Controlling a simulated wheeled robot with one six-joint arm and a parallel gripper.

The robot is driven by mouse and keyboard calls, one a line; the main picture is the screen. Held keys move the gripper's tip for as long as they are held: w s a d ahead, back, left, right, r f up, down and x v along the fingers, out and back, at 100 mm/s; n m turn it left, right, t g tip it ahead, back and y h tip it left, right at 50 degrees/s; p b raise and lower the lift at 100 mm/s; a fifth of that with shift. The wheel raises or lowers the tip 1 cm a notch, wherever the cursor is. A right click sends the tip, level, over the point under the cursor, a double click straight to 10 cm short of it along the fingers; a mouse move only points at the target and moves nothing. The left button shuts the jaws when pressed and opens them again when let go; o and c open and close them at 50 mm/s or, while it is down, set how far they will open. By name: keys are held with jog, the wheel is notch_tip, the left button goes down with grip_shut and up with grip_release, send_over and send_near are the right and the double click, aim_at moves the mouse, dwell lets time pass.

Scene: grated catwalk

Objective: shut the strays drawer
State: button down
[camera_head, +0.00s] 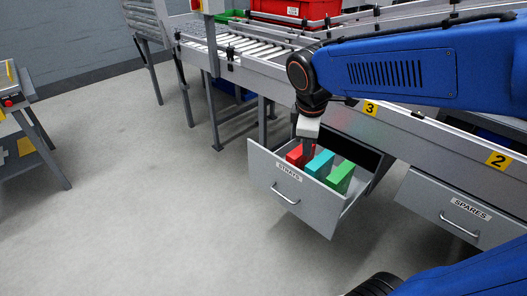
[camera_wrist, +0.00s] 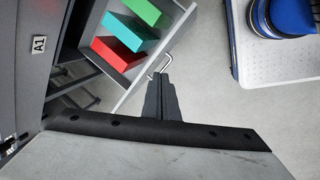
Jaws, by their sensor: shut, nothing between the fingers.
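The strays drawer (camera_head: 312,208) is a grey drawer labelled STRAYS, pulled out from under the conveyor frame. Its front has a bar handle (camera_head: 286,196), which also shows just beyond my fingertips in the wrist view (camera_wrist: 162,62). Inside lie a red block (camera_head: 297,155), a teal block (camera_head: 319,164) and a green block (camera_head: 341,177); all three show in the wrist view too. My gripper (camera_head: 308,148) points down at the drawer, fingers together and empty. In the wrist view its fingers (camera_wrist: 162,78) appear beside the drawer front; I cannot tell whether they touch it.
A shut drawer labelled SPARES (camera_head: 460,208) is to the right. The roller conveyor (camera_head: 255,45) with a red crate (camera_head: 295,10) runs above. A workbench (camera_head: 25,130) stands far left. The floor (camera_head: 150,200) in front of the strays drawer is clear.

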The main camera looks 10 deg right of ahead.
jog(key=w+a+f+n, duration=0.2)
jog(key=w+a+n, duration=0.4)
jog(key=w+a, duration=0.2)
jog(key=n+h, duration=0.2)
jog(key=n, duration=0.4)
send_near(264, 150)
jog(key=s+a+f, duration=0.1)
jog(key=s+f, duration=0.2)
jog(key=f, duration=0.4)
jog(key=shift+w+d+r, duration=0.1)
jog(key=shift+w+d, duration=0.45)
jog(key=shift+d, duration=0.25)
jog(key=shift+w+d, duration=0.6)
jog(key=shift+d, duration=0.25)
jog(key=shift+d, duration=0.1)
jog(key=w+d, duration=0.8)
jog(key=d, duration=0.3)
jog(key=w+d, duration=0.8)
jog(key=d, duration=0.4)
jog(key=shift+w, duration=0.2)
